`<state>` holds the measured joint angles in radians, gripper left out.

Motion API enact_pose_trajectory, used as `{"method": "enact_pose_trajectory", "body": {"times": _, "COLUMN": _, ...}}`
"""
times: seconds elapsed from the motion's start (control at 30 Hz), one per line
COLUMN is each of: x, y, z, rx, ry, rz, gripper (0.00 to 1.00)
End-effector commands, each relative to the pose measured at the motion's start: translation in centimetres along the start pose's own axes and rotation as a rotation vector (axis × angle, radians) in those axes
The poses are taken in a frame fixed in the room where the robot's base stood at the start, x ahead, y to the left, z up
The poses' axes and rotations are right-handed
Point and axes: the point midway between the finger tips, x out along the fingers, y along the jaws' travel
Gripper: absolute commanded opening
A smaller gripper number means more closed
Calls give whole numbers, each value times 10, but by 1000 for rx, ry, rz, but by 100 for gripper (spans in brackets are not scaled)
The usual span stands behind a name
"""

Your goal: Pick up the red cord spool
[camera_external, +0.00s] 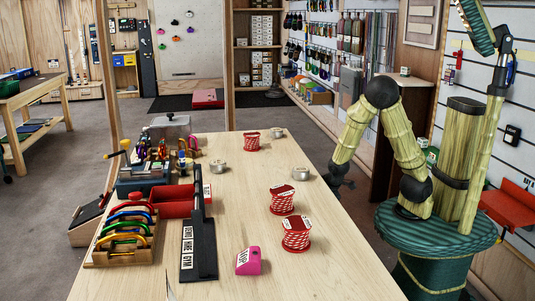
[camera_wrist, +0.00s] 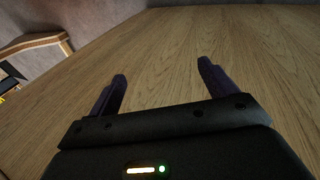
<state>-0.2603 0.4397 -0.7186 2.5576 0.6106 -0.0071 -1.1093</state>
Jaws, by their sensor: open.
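Three red-and-white cord spools stand upright on the wooden table in the external view. One spool (camera_external: 251,142) is at the far end, one spool (camera_external: 282,201) is near the middle, and one spool (camera_external: 296,236) is closer to the camera. My gripper (camera_external: 340,184) hangs at the table's right edge, to the right of the spools and apart from them. In the wrist view my gripper (camera_wrist: 162,80) has its two dark fingers spread with nothing between them.
A pink block (camera_external: 249,262) lies at the table's front. A black board (camera_external: 199,240), a red tray (camera_external: 177,205) and a rack of colored carabiners (camera_external: 125,240) fill the left side. Bare tabletop (camera_external: 345,265) lies front right.

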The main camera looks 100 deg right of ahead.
Motion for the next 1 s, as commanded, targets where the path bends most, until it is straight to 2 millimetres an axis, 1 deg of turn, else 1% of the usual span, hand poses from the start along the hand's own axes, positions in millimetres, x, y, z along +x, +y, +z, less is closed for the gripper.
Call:
{"method": "enact_pose_trajectory", "body": {"times": 0.03, "x": -4, "y": 19, "z": 8, "rx": -22, "ry": -34, "rz": 56, "gripper": 84}}
{"method": "enact_pose_trajectory", "body": {"times": 0.17, "x": -13, "y": 69, "z": 32, "rx": -102, "ry": -133, "rz": 223, "gripper": 84}}
{"method": "enact_pose_trajectory", "body": {"times": 0.2, "x": -19, "y": 86, "z": 39, "rx": -130, "ry": -170, "rz": 277, "gripper": 84}}
{"method": "enact_pose_trajectory", "body": {"times": 0.27, "x": -33, "y": 112, "z": 50, "rx": -180, "ry": -232, "rz": 363, "gripper": 84}}
{"method": "enact_pose_trajectory", "body": {"times": 0.3, "x": -46, "y": 130, "z": 55, "rx": -219, "ry": -277, "rz": 423, "gripper": 84}}
{"method": "enact_pose_trajectory", "body": {"times": 0.37, "x": -70, "y": 158, "z": 60, "rx": -292, "ry": -352, "rz": 518, "gripper": 84}}
{"method": "enact_pose_trajectory", "body": {"times": 0.4, "x": -88, "y": 176, "z": 59, "rx": -348, "ry": -399, "rz": 577, "gripper": 84}}
{"method": "enact_pose_trajectory", "body": {"times": 0.43, "x": -99, "y": 187, "z": 57, "rx": -388, "ry": -431, "rz": 618, "gripper": 84}}
{"method": "enact_pose_trajectory", "body": {"times": 0.5, "x": -123, "y": 209, "z": 47, "rx": -482, "ry": -489, "rz": 699, "gripper": 84}}
{"method": "enact_pose_trajectory", "body": {"times": 0.57, "x": -141, "y": 224, "z": 35, "rx": -564, "ry": -529, "rz": 757, "gripper": 84}}
{"method": "enact_pose_trajectory", "body": {"times": 0.6, "x": -152, "y": 232, "z": 26, "rx": -617, "ry": -552, "rz": 793, "gripper": 84}}
{"method": "enact_pose_trajectory", "body": {"times": 0.67, "x": -166, "y": 244, "z": 11, "rx": -695, "ry": -580, "rz": 845, "gripper": 84}}
{"method": "enact_pose_trajectory", "body": {"times": 0.7, "x": -175, "y": 250, "z": 1, "rx": -750, "ry": -596, "rz": 876, "gripper": 84}}
{"method": "enact_pose_trajectory", "body": {"times": 0.83, "x": -199, "y": 265, "z": -38, "rx": -924, "ry": -630, "rz": 973, "gripper": 84}}
{"method": "enact_pose_trajectory", "body": {"times": 1.0, "x": -220, "y": 274, "z": -91, "rx": -1153, "ry": -646, "rz": 1084, "gripper": 84}}
